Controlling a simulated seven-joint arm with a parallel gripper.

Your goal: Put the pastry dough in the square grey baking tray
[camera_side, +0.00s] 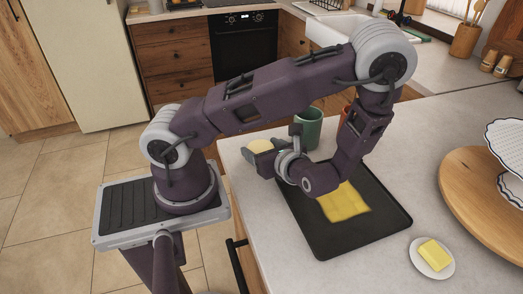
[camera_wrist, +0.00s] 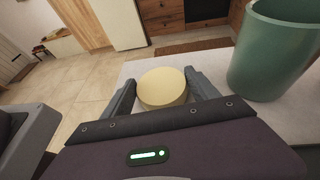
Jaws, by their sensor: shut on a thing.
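My gripper (camera_side: 264,148) points left, shut on a pale yellow, round, thick disc (camera_side: 258,145). In the wrist view, the disc (camera_wrist: 163,86) sits between the two fingers of my gripper (camera_wrist: 161,82). It may be dough, but I cannot tell for sure. A dark grey tray (camera_side: 385,205) lies flat on the counter under my forearm. A yellow, flat, roughly square sheet (camera_side: 343,204) lies on it, partly hidden by my wrist; it may be the pastry dough. The disc is beyond the tray's left side, near the counter's edge.
A green cup (camera_side: 308,128) stands close to my gripper; it looms at the right in the wrist view (camera_wrist: 270,55). An orange-brown item is partly hidden behind my arm. A plate with butter (camera_side: 432,258) and a round wooden board (camera_side: 465,195) are at the right.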

